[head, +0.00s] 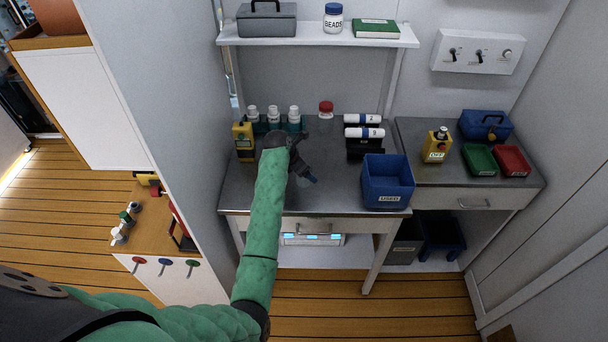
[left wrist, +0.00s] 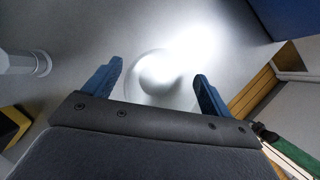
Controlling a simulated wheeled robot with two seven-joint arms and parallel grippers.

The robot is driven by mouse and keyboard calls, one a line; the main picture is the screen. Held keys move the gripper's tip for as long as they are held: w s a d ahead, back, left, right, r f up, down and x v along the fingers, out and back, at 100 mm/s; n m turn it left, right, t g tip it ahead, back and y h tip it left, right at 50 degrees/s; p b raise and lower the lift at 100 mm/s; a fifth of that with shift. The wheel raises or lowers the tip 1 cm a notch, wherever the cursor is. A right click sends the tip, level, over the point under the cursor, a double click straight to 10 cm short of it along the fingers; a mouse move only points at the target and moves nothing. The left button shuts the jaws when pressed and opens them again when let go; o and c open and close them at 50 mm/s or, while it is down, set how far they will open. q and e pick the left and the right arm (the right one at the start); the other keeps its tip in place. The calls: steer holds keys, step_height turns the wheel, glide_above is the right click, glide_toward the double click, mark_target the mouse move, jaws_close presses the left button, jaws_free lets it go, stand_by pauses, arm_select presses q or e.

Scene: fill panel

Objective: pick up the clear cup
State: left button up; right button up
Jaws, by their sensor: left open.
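The clear cup (left wrist: 158,82) shows in the left wrist view as a pale, see-through round shape on the grey worktop, washed out by a bright glare. My left gripper (left wrist: 158,71) is open, with one blue finger on each side of the cup in that view. I cannot tell how far the fingertips are above or short of the cup. In the head view my left gripper (head: 306,177) is over the middle of the worktop (head: 335,198), pointing down, and I cannot make out the cup there. My right gripper is not in view.
A blue bin (head: 388,190) marked USED stands right of my left gripper. A shelf (head: 320,41) hangs above the back.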

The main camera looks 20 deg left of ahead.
arm_select(q)
steer(key=c, duration=1)
steer(key=shift+c, duration=0.4)
